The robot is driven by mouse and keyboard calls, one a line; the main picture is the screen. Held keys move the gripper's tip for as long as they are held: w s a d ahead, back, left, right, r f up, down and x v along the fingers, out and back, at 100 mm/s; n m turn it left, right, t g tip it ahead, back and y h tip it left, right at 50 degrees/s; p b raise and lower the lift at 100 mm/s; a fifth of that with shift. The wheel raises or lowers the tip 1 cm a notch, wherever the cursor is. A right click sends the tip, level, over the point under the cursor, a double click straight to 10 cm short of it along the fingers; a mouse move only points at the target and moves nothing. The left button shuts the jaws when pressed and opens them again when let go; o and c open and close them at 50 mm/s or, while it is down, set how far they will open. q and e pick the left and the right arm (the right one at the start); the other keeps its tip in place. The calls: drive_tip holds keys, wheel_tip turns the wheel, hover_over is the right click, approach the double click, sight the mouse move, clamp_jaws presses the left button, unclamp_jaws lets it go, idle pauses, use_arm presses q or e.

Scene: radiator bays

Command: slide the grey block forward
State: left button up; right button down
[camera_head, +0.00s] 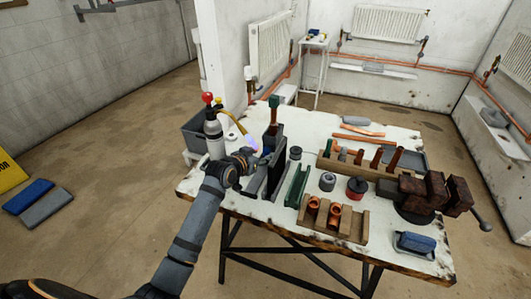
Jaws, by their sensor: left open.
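My left arm reaches in from the lower left over the table's left edge. Its gripper (256,168) is open, next to a dark grey upright block-like piece (275,178). I cannot tell whether the fingers touch this piece, and part of it is hidden by the gripper. A green-topped copper-coloured piece (274,108) stands up at its far end. A lighter grey block (355,120) lies flat near the table's back edge, apart from the gripper. I cannot tell which of the two the task means. My right gripper is out of view.
A gas cylinder with a red top (213,130) stands left of the gripper, with a bluish-purple glow nearby. A green channel piece (297,186), wooden fitting racks (358,232) and a rusty vice (430,190) crowd the right. Bare white tabletop (245,204) lies near the front left.

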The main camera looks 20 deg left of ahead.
use_arm(q)
drive_tip(key=shift+x, duration=1.05)
drive_tip(key=shift+w, duration=0.25)
drive_tip(key=shift+f, duration=0.1)
drive_tip(key=shift+c, duration=1)
drive_tip(key=c, duration=0.7)
clamp_jaws()
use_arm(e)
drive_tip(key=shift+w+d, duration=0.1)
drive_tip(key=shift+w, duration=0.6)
